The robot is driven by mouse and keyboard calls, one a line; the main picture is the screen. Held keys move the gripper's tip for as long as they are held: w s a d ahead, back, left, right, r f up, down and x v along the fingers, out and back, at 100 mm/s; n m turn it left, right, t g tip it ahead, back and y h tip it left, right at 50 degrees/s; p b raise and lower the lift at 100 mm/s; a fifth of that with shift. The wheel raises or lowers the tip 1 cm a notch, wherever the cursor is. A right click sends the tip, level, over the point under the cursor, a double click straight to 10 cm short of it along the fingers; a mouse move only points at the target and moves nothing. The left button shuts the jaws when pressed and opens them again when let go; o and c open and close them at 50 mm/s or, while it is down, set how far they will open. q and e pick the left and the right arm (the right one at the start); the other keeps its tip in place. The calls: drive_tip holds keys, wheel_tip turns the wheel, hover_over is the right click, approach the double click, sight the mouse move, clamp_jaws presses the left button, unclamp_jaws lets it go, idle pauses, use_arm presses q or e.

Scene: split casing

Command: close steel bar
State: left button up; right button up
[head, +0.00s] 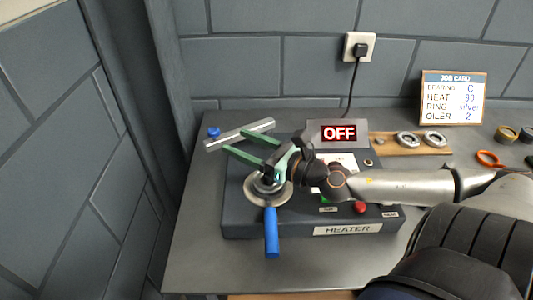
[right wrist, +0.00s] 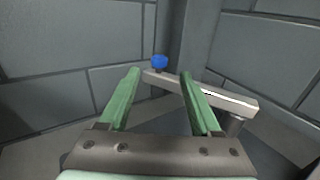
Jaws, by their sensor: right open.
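The steel bar (head: 258,127) is a silver bar with a blue knob (head: 213,132) at its left end. It is turned out at an angle over the back left of the heater (head: 235,215), its knob end past the heater's edge. My right gripper (head: 234,141) is open and empty, its green fingers pointing left just in front of the bar. In the right wrist view, the knob (right wrist: 159,62) shows between and beyond the fingertips (right wrist: 160,73), and the bar (right wrist: 235,100) runs right behind the right finger. Contact is not visible. My left gripper is not in view.
A round metal piece with a blue handle (head: 271,235) lies on the heater's left part, below my wrist. The display (head: 339,133) reads OFF. A wooden board (head: 385,146) with metal rings and a job card (head: 454,97) are at right. Walls stand left and behind.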

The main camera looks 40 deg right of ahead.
drive_tip(key=shift+v, duration=2.95)
